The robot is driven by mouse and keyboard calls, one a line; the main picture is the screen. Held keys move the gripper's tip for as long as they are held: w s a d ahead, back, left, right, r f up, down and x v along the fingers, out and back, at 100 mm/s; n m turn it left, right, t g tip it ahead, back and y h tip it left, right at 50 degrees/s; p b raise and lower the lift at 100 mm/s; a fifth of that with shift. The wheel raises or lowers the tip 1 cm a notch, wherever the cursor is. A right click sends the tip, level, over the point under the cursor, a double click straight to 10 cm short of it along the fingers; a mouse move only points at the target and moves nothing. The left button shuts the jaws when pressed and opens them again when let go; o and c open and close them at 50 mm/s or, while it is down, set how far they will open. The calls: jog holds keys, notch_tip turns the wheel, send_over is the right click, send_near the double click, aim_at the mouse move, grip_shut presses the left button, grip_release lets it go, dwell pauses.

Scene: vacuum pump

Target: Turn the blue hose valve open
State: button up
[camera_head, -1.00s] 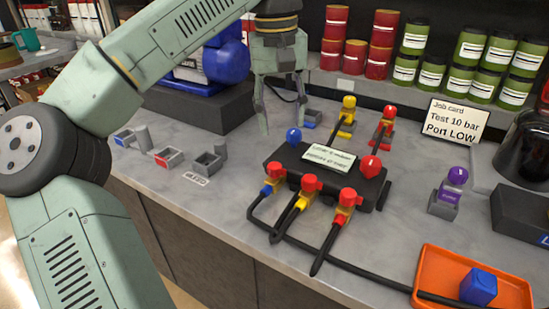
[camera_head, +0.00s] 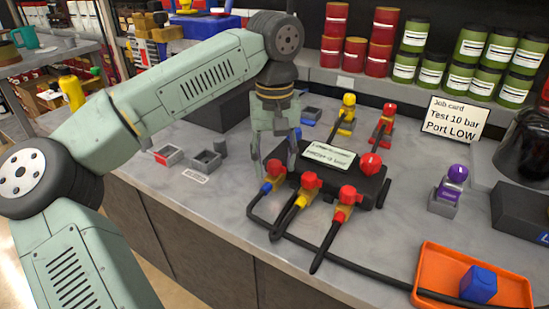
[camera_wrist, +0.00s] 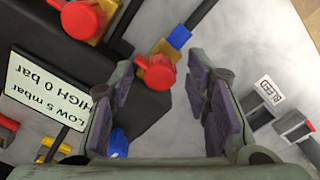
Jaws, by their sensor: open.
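The blue hose valve has a red handle (camera_head: 274,168) and a blue collar (camera_head: 267,187), at the left front of the dark manifold block (camera_head: 330,185). In the wrist view its red handle (camera_wrist: 157,72) and blue collar (camera_wrist: 179,37) lie just ahead of the fingertips, roughly between them. My gripper (camera_head: 275,160) is open, pointing down over this valve, and holds nothing. In the wrist view my gripper (camera_wrist: 160,82) has its two purple-padded fingers apart. I cannot tell whether either finger touches the handle.
A yellow-collared valve (camera_head: 309,181) and another red-handled valve (camera_head: 347,195) stand close to the right. A blue knob (camera_wrist: 118,143) is near the fingers. A label (camera_head: 328,156) lies on the manifold. Small grey bins (camera_head: 205,162) sit to the left. An orange tray (camera_head: 430,265) stands front right.

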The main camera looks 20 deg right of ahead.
jog(key=shift+c, duration=0.3)
grip_shut()
jog(key=shift+n, duration=0.3)
jog(key=n, duration=1.3)
jog(key=shift+w+n, duration=0.1)
jog(key=shift+n, duration=2.1)
